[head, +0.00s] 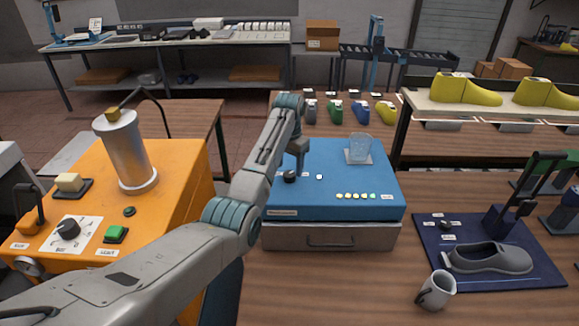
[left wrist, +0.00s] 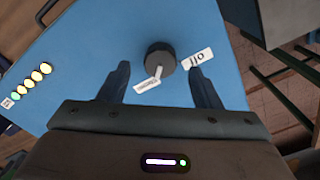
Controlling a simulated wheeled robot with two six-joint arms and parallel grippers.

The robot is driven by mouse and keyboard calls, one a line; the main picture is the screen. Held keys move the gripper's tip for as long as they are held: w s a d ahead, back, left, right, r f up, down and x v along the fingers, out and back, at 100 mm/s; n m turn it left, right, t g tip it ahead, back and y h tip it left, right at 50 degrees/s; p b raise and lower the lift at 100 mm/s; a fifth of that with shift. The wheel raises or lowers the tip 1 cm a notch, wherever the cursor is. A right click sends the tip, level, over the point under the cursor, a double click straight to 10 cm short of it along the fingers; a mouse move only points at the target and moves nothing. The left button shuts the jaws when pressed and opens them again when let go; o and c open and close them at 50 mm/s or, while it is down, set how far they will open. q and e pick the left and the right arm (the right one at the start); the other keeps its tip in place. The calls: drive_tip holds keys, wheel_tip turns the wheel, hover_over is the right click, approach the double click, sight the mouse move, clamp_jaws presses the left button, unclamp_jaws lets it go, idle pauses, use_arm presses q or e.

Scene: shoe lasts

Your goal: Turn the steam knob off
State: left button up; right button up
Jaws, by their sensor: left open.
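The steam knob (head: 289,177) is a dark round knob on top of the blue box (head: 385,186). In the left wrist view the knob (left wrist: 158,55) has a white pointer aimed at a small label (left wrist: 147,86), whose text is hard to read. A second label reading "off" (left wrist: 197,60) lies to the knob's right there. My left gripper (left wrist: 159,68) is open and empty, its fingers to either side of the knob with gaps; contact does not show. In the head view the left gripper (head: 293,168) points down over the knob. My right gripper is not in view.
A clear block (head: 359,149) and a row of lit buttons (head: 356,196) share the box top. An orange machine (head: 185,180) with a metal cylinder (head: 126,150) stands left.

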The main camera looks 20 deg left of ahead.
sight(289, 173)
use_arm(q)
wheel_tip(289, 173, down, 3)
drive_tip(key=shift+w+f+p, duration=0.1)
drive_tip(key=shift+w+p, duration=0.05)
drive_tip(key=shift+p, duration=0.2)
drive_tip(key=shift+c, duration=0.5)
drive_tip(key=c, duration=0.9)
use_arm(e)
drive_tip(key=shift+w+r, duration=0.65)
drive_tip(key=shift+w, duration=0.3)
